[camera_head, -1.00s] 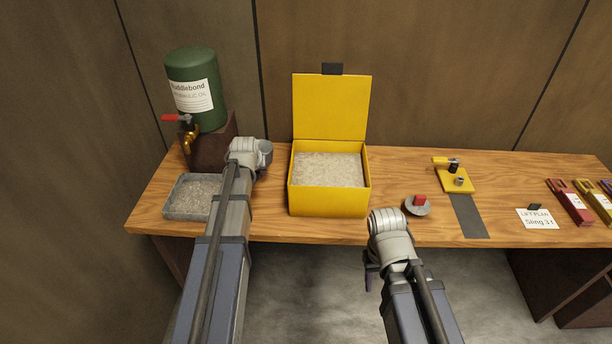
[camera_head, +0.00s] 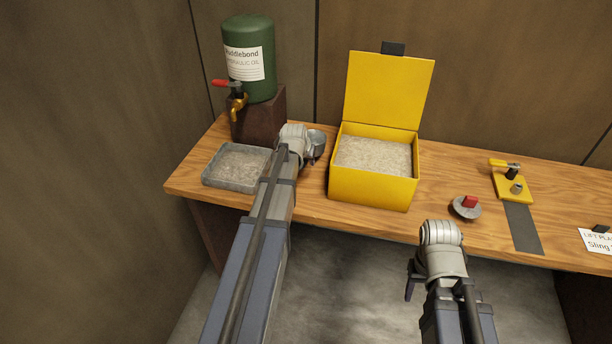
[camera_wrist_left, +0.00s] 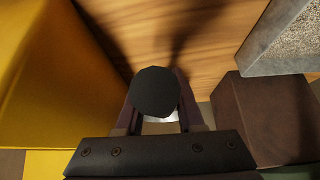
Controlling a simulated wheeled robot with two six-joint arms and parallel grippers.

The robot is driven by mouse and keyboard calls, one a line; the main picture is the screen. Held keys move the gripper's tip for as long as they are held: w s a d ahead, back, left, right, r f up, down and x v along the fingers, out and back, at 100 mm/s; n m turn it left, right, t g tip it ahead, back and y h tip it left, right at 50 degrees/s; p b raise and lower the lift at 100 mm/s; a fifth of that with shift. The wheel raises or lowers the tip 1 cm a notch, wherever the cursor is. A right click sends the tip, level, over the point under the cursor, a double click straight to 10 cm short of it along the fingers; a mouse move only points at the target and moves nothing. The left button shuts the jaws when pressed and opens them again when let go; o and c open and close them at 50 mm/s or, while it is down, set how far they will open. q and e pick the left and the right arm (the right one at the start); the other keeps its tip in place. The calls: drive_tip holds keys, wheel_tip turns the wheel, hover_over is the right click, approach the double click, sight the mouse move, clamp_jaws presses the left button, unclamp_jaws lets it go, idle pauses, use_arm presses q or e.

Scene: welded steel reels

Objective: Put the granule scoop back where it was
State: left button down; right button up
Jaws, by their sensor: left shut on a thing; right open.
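My left gripper (camera_head: 306,158) is over the bench between the grey tray and the yellow box. It is shut on the granule scoop (camera_head: 318,141), whose grey metal part shows beside my wrist. In the left wrist view, the dark round end of the scoop's handle (camera_wrist_left: 155,92) sits between the fingers and hides most of what is below. The yellow box (camera_head: 372,187) stands with its lid up and pale granules (camera_head: 373,155) inside. My right gripper (camera_head: 410,283) is open and empty in front of the bench edge.
A shallow grey tray (camera_head: 229,183) of granules lies left of my left gripper. A green drum (camera_head: 249,62) with a tap stands on a brown block (camera_head: 262,118) behind. A red-topped disc (camera_head: 467,207) and a yellow fixture (camera_head: 512,184) are on the right of the bench.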

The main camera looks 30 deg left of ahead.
use_arm(q)
wheel_tip(320, 180, down, 4)
drive_tip(key=b, duration=0.3)
drive_tip(key=shift+r, duration=0.2)
drive_tip(key=shift+b, duration=0.3)
drive_tip(key=shift+f, duration=0.25)
drive_tip(key=c, duration=0.5)
unclamp_jaws()
drive_tip(key=shift+r, duration=0.1)
drive_tip(key=shift+r, duration=0.1)
drive_tip(key=shift+r, duration=0.15)
drive_tip(key=p+v, duration=1)
drive_tip(key=v, duration=0.2)
drive_tip(key=shift+d, duration=0.1)
